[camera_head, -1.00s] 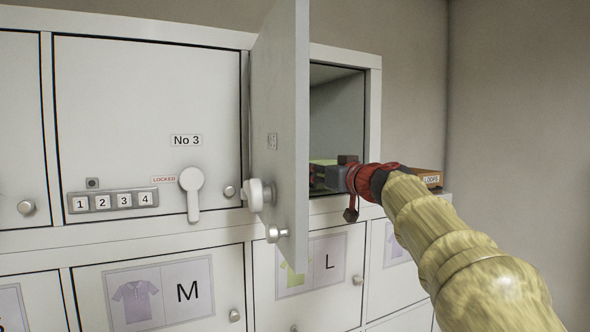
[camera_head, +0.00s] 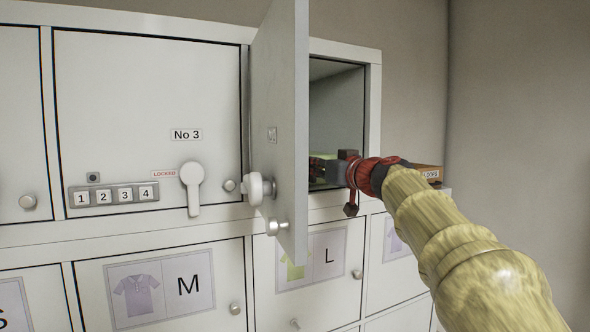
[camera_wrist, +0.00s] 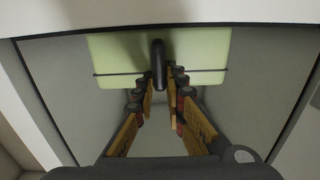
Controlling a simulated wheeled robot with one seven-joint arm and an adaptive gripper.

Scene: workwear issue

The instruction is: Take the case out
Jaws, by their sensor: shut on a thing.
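The case is pale green with a thin dark band and a black upright handle (camera_wrist: 158,64). In the wrist view the case (camera_wrist: 112,58) lies inside the open compartment, its handle side facing me. My gripper (camera_wrist: 160,80) is shut on the handle, one finger on each side. In the head view my gripper (camera_head: 322,169) reaches into the compartment (camera_head: 340,110). A strip of the green case (camera_head: 325,155) shows there; the open door and my gripper hide the rest.
The open door (camera_head: 282,120) stands out just left of my gripper, with a white knob (camera_head: 258,189). Locker No 3 (camera_head: 140,100) is closed and marked locked. A small brown box (camera_head: 430,174) sits right of the compartment, behind my arm. Free room lies to the right.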

